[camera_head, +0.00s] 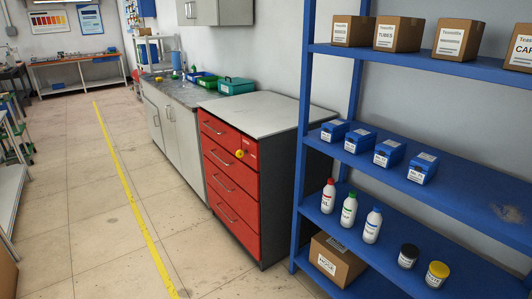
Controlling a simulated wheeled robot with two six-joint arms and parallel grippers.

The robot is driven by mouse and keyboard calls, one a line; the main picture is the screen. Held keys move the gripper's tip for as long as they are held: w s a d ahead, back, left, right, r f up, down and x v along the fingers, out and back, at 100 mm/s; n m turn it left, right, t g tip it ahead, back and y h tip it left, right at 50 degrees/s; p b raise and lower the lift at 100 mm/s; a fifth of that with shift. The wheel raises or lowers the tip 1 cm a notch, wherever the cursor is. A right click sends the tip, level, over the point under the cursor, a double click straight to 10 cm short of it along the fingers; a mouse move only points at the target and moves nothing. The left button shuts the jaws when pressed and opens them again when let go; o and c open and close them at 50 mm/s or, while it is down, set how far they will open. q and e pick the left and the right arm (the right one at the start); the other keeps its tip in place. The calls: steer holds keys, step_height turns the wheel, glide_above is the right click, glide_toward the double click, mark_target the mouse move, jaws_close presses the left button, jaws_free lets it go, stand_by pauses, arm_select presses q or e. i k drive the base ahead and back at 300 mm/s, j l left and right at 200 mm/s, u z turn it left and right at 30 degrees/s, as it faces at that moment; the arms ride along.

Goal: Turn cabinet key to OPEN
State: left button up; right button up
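A cabinet with red drawer fronts and a light grey top (270,108) stands in the middle of the head view, left of the blue shelf. A small yellow key-like knob (239,153) sits at the right of its upper drawers, next to a small label. The knob is too small to tell which way it is turned. The red drawers (228,176) have metal bar handles and look closed. Neither of my grippers is in view.
A blue shelf rack (450,205) at the right holds boxes, bins, bottles and jars. A sink counter (185,92) stands beyond the cabinet. The floor (95,230) in front is clear, with a yellow line (130,195). A workbench edge (10,195) shows at the left.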

mark_target(241, 154)
steer(key=i+j+z, duration=0.25)
steer(key=i+z, duration=0.2)
steer(key=i+j+z, duration=0.45)
